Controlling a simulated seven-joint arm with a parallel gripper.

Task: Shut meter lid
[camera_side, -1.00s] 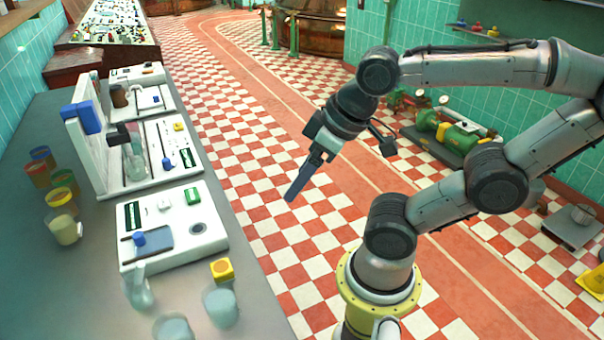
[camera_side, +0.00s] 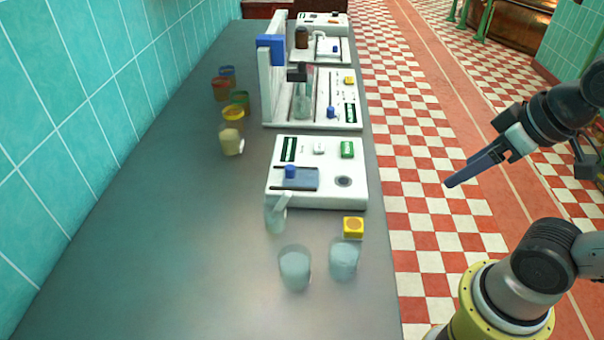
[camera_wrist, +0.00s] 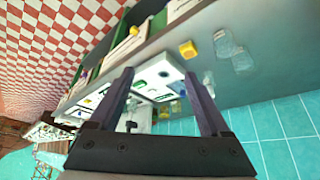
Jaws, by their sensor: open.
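The nearest white meter box (camera_side: 274,188) stands on the grey bench, with a blue knob (camera_side: 290,171) on a grey-blue plate, a round dark dial and green panels. A clear, tilted piece (camera_side: 282,203) is at its front edge, by a clear cup; I cannot tell whether it is the lid. My gripper (camera_side: 449,184) is open and empty, right of the bench and apart from the box, over the floor. In the wrist view the box (camera_wrist: 150,72) shows between my two spread fingers (camera_wrist: 160,80), farther off.
A yellow block (camera_side: 353,227) and clear cups (camera_side: 295,268) stand in front of the box. Coloured jars (camera_side: 232,113) stand at its left, near the tiled wall. More white devices (camera_side: 313,112) stand behind. The bench's left front is clear.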

